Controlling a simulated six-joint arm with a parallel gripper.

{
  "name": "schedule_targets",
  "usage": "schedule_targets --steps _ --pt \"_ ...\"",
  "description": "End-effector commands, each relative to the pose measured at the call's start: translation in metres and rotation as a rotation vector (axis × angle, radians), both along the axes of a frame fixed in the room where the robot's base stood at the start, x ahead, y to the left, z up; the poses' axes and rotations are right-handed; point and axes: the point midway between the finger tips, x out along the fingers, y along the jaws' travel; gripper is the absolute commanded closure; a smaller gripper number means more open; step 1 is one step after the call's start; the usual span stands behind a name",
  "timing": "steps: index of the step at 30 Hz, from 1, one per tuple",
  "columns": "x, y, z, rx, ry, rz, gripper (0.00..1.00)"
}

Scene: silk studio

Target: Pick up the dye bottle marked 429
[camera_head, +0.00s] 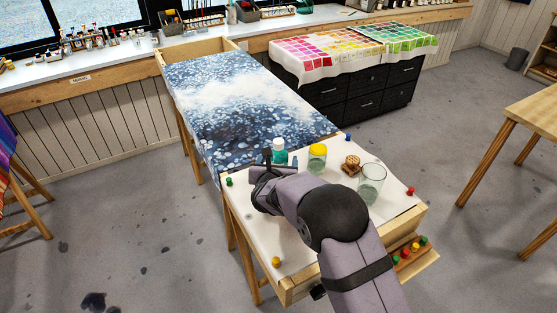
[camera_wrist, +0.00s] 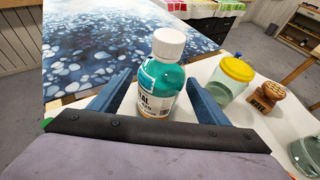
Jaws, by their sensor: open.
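The dye bottle (camera_wrist: 162,75) holds teal liquid and has a white cap. It stands upright on the white-topped table, and its label ends in "AL", with small digits too fine to read surely. It also shows in the head view (camera_head: 279,152), just beyond my gripper. My gripper (camera_wrist: 158,90) is open in the wrist view, with one blue finger on each side of the bottle. I cannot tell whether either finger touches it. In the head view my gripper (camera_head: 272,170) is partly hidden by my wrist.
Right of the bottle stand a yellow-lidded jar (camera_head: 317,157), a wooden stamp block (camera_head: 351,165) and a clear glass jar (camera_head: 371,183). Coloured pins sit around the white table top (camera_head: 293,253). Blue patterned silk (camera_head: 235,100) stretches behind.

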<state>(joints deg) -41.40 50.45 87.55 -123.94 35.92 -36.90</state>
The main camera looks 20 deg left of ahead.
Motion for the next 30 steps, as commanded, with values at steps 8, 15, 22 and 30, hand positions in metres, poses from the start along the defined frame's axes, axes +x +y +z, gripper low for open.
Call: schedule_targets --steps 8,15,22,30 --pt "0.006 0.001 -0.003 0.000 0.001 0.000 0.30" --pt "0.005 0.001 -0.003 0.000 0.000 0.000 0.64" --pt "0.006 0.001 -0.001 0.001 -0.003 0.000 0.83" --pt "0.006 0.001 0.010 0.002 -0.006 -0.002 0.83"
